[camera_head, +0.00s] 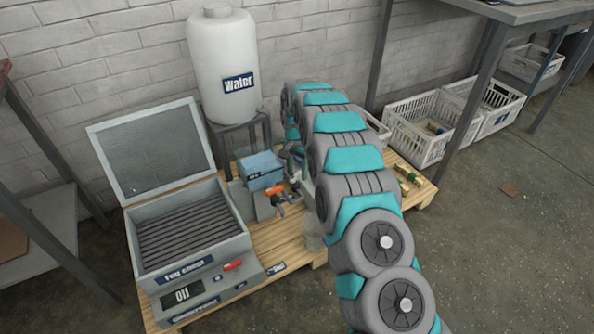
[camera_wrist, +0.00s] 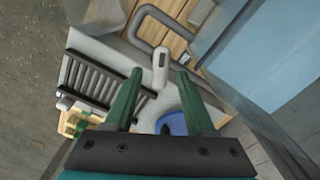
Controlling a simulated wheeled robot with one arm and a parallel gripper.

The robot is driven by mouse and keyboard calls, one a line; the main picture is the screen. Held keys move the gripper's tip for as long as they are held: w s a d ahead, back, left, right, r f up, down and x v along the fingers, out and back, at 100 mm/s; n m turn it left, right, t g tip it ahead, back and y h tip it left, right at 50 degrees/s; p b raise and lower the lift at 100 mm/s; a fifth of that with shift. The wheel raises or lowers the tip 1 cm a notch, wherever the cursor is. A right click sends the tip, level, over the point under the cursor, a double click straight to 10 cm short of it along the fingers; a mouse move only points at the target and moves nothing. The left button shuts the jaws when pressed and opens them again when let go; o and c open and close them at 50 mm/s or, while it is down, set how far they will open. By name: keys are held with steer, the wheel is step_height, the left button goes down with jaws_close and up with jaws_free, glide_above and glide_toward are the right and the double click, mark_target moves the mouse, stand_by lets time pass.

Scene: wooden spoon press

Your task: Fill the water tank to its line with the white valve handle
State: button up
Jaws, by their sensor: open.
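A white handle (camera_wrist: 160,68) with a small dark mark shows in the wrist view, on a grey unit. My gripper (camera_wrist: 159,76) has two green fingers, open, with the handle between their tips in the picture; I see no contact and cannot tell the depth gap. A large pale-blue panel (camera_wrist: 260,55) fills the right of the wrist view; it may be the tank wall, and no fill line shows. In the head view, a white barrel labelled Water (camera_head: 222,70) stands on a grey stand.
A blue box (camera_head: 260,170) and an orange-handled tool (camera_head: 275,191) are on the wooden pallet (camera_head: 287,236). An open-lidded grey machine (camera_head: 190,230) stands left. White crates (camera_head: 425,130) stand right. A grey pipe (camera_wrist: 165,15) and blue round part (camera_wrist: 172,122) are near my fingers.

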mark_target(297, 173)
steer(key=shift+r, duration=0.1)
step_height(297, 173, up, 7)
steer(key=shift+w+f, duration=0.1)
steer(key=shift+f, duration=0.05)
steer(key=shift+r, duration=0.5)
